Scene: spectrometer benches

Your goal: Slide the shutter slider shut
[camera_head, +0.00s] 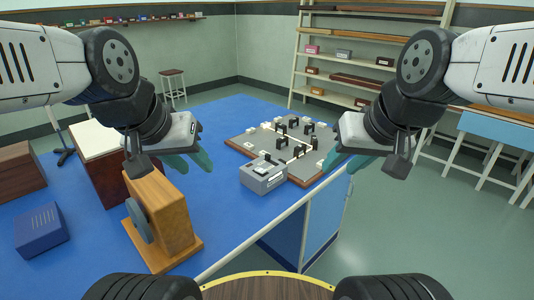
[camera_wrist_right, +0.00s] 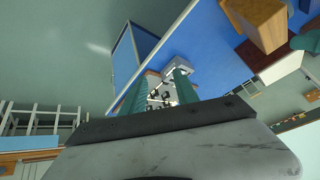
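A small grey box (camera_head: 264,177) with a pale label on its front and dark and white parts on top stands on the blue bench, at the near edge of the grey optics board (camera_head: 250,140). The shutter slider is too small to make out for certain; it may be on this box. My left gripper (camera_head: 194,164) is open and empty, in the air left of the box. My right gripper (camera_head: 346,163) is open and empty, in the air right of the box. Its spread teal fingers also show in the right wrist view (camera_wrist_right: 157,92), with the board beyond them.
Several black holders (camera_head: 298,150) stand on the board. A wooden stand with a grey disc (camera_head: 165,220) is on the bench at near left, with a blue box (camera_head: 41,229) further left. Shelves (camera_head: 345,55) stand behind. Bare blue bench (camera_head: 225,205) lies left of the grey box.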

